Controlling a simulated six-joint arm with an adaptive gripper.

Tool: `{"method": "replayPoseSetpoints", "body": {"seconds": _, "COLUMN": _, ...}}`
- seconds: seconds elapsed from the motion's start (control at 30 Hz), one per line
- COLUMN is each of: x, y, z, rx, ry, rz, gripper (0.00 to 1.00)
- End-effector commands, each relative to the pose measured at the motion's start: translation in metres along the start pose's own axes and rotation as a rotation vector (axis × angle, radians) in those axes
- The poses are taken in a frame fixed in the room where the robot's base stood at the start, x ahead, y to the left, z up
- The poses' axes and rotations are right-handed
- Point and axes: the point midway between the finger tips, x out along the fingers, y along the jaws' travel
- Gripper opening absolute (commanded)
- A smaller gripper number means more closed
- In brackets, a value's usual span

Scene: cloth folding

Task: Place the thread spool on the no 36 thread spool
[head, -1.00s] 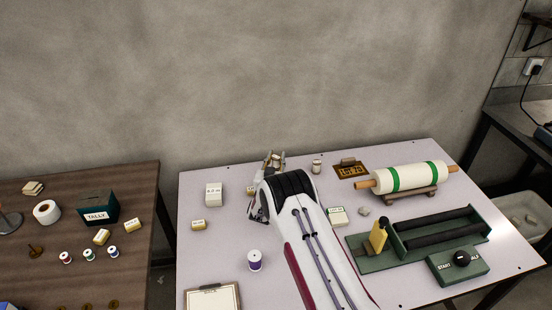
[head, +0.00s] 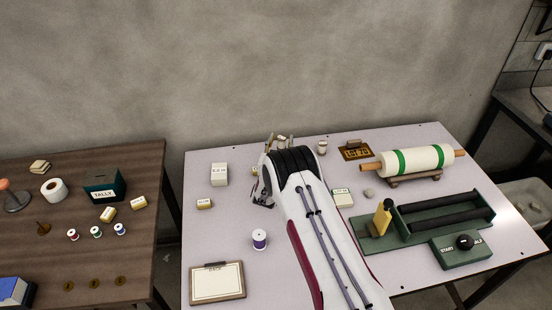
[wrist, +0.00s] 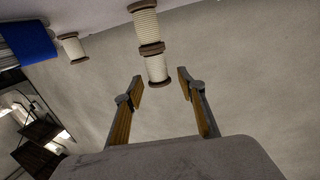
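Two cream thread spools with brown ends stand in a line, end to end, in the wrist view, where the table is at the top and the wall below. The upper spool (wrist: 155,68) meets the other spool (wrist: 145,22) and looks slightly offset from it. My gripper (wrist: 160,77) is open, its fingertips apart on either side of the upper spool's free end, with visible gaps. In the head view my gripper (head: 281,141) is mostly behind my arm, with a spool showing between the fingers. No number is readable on either spool.
Another cream spool (head: 322,147) stands to the right; a spool also shows in the wrist view (wrist: 72,48), near a blue item (wrist: 28,40).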

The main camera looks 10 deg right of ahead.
Motion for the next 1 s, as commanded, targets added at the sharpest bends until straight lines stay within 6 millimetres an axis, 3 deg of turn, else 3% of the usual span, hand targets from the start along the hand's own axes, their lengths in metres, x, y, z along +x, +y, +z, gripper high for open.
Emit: {"method": "replayPoseSetpoints", "body": {"seconds": 1.0, "x": -0.093, "y": 0.0, "z": 0.0, "rx": 0.0, "ry": 0.0, "rz": 0.0, "gripper": 0.4}}
